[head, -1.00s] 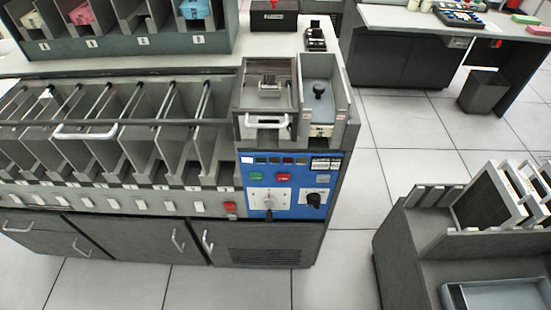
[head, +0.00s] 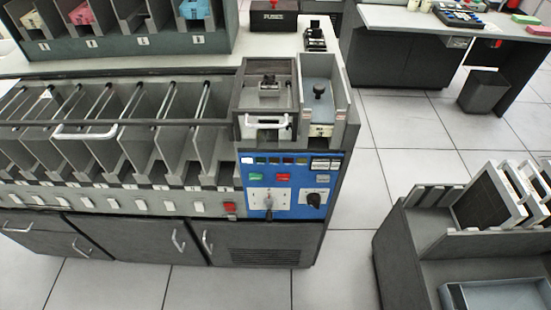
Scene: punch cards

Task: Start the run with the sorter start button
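The sorter (head: 275,235) stands in the middle of the head view, with a blue control panel (head: 290,212) on its front right. A green button (head: 255,177), which looks like the start button, sits at the panel's upper left. A red button (head: 283,177) is just to its right. A dial with a pointer (head: 268,202) and a black knob (head: 314,199) are below. Small indicator windows (head: 274,160) run along the top; the leftmost is bright white. Neither gripper shows in the view.
Card pockets (head: 140,148) with rods fill the sorter's left part. A hopper (head: 318,112) holding cards under a black-knobbed weight is above the panel. A grey rack unit (head: 410,222) stands at the right. The tiled floor (head: 345,255) between them is clear.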

